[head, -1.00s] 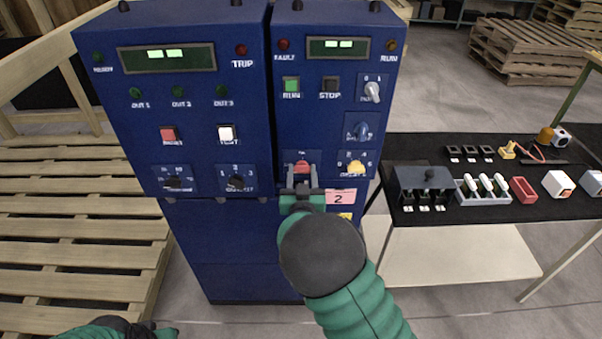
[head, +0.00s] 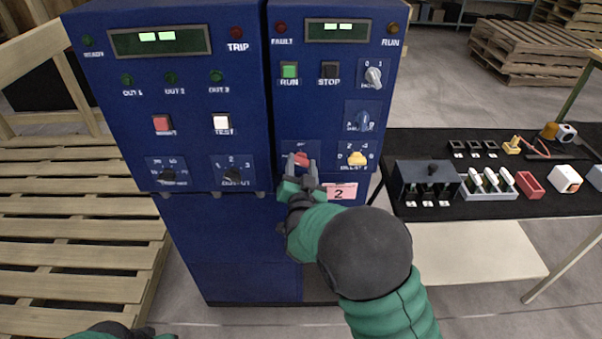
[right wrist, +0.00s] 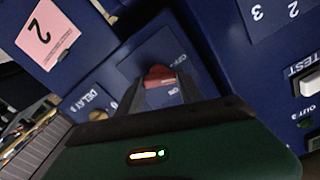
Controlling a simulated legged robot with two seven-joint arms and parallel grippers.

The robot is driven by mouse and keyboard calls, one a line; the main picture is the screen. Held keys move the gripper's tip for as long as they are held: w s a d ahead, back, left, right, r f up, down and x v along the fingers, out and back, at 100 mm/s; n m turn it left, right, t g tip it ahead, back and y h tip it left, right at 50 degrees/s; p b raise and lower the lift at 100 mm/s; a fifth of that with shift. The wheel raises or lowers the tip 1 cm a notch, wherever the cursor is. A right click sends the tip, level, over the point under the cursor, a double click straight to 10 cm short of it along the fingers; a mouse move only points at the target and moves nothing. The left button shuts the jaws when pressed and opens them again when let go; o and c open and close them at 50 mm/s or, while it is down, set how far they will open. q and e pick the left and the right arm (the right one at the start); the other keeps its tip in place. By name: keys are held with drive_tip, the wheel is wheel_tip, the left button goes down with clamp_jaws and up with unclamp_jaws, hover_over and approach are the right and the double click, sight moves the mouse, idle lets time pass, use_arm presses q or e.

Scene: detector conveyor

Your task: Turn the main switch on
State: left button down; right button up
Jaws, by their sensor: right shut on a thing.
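The red switch knob (head: 301,158) is low on the right blue cabinet, on a small plate. In the right wrist view the red knob (right wrist: 158,76) sits between my two fingers, with OFF and ON lettering on the plate beside it. My right gripper (head: 302,166) is shut on this knob. The fingers cover part of the knob and plate, so its exact angle is hard to read. Only a little of my left gripper (head: 125,331) shows at the bottom left edge, away from the cabinets; its fingers cannot be made out.
A yellow knob (head: 357,158) is just right of the red one, and a pink label (head: 340,191) marked 2 is below. Blue and grey knobs are above. A black-topped table (head: 480,211) with several parts stands at right. A wooden pallet (head: 70,230) is at left.

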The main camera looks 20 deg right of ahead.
drive_tip(key=shift+f+m+b, duration=0.15)
drive_tip(key=shift+m+b, duration=2.1)
drive_tip(key=shift+b, duration=0.3)
drive_tip(key=shift+f+m+b, duration=0.15)
drive_tip(key=shift+m+b, duration=2.05)
drive_tip(key=shift+b, duration=0.4)
drive_tip(key=shift+f+m+b, duration=0.15)
drive_tip(key=shift+m+b, duration=2.1)
drive_tip(key=shift+b, duration=0.3)
drive_tip(key=o, duration=1.4)
drive_tip(key=shift+d, duration=0.1)
drive_tip(key=shift+r, duration=0.1)
